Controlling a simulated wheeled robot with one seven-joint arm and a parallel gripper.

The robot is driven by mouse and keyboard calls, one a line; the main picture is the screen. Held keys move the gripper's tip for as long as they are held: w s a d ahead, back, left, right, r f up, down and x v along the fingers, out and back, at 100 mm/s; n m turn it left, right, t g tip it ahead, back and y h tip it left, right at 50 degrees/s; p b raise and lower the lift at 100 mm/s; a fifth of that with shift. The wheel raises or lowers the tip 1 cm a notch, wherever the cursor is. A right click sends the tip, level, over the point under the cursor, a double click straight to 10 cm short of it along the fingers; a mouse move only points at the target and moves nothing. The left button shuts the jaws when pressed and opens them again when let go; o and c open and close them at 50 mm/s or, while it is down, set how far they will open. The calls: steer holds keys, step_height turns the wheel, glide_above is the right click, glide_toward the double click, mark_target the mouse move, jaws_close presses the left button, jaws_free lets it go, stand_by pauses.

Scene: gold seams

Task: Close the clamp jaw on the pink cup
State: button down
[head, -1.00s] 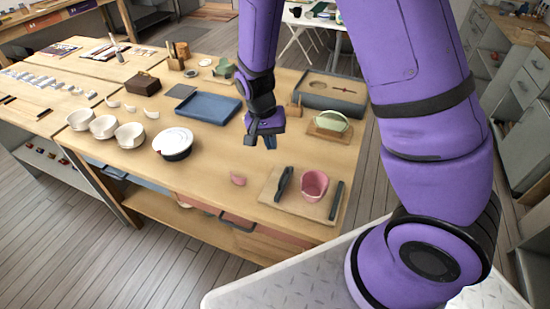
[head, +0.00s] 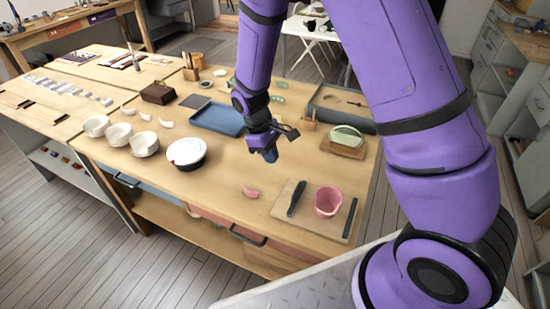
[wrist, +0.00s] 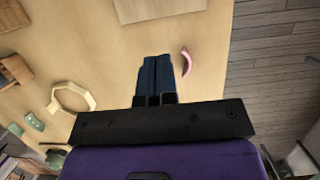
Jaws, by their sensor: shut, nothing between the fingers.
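The pink cup (head: 328,201) stands upright on a wooden clamp board (head: 288,218) at the table's front right. A dark clamp jaw (head: 297,198) stands left of the cup with a visible gap between them. A dark bar (head: 349,217) lies close to the cup's right side; whether they touch I cannot tell. My gripper (head: 270,155) hangs above the table, behind and left of the clamp board, pointing down. In the wrist view its dark blue fingers (wrist: 155,80) are shut together and empty. The cup is not visible in the wrist view.
A pink shard (head: 250,191) lies left of the clamp board. A white bowl (head: 187,154), a blue tray (head: 217,118) and a green piece on a wooden stand (head: 345,143) are around my gripper. Bare tabletop lies between my gripper and the clamp board.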

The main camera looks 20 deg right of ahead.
steer(key=x, duration=0.8)
steer(key=shift+s+d, duration=0.9)
steer(key=shift+s+d+f, duration=0.2)
steer(key=shift+s+d, duration=0.25)
